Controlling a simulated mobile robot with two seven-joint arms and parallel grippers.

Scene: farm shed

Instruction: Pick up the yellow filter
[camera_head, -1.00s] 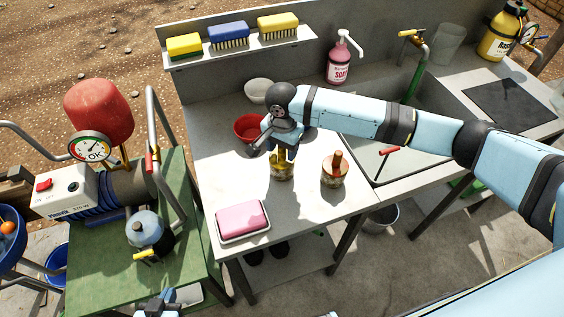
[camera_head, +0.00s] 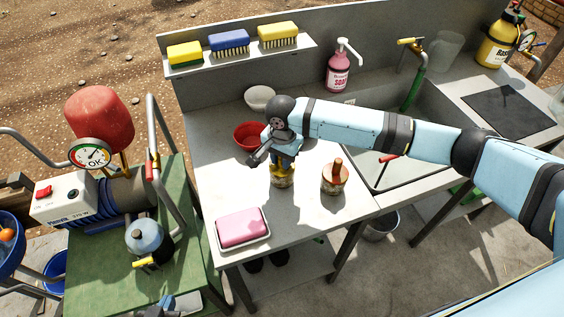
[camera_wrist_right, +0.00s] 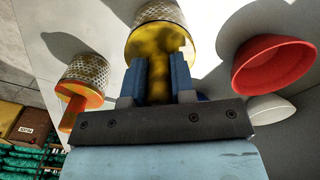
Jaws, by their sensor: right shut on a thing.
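The yellow filter (camera_head: 283,182) has a yellow top and a pale mesh side. It is upright on or just over the grey worktop near the front; I cannot tell if its base touches. My right gripper (camera_head: 285,162) is directly above and shut on its yellow stem. In the right wrist view the blue fingers (camera_wrist_right: 160,78) are on both sides of the stem, with the yellow filter (camera_wrist_right: 160,32) beyond them. The filter's stem is partly hidden by the fingers. My left gripper (camera_head: 160,306) shows only partly at the bottom edge, so its jaws are unclear.
A similar filter with a red-orange top (camera_head: 334,179) stands close on the right. A red bowl (camera_head: 247,136) and white bowl (camera_head: 260,97) are behind. A pink sponge in a tray (camera_head: 242,228) lies front left. The sink (camera_head: 402,168) is right, beneath my arm.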

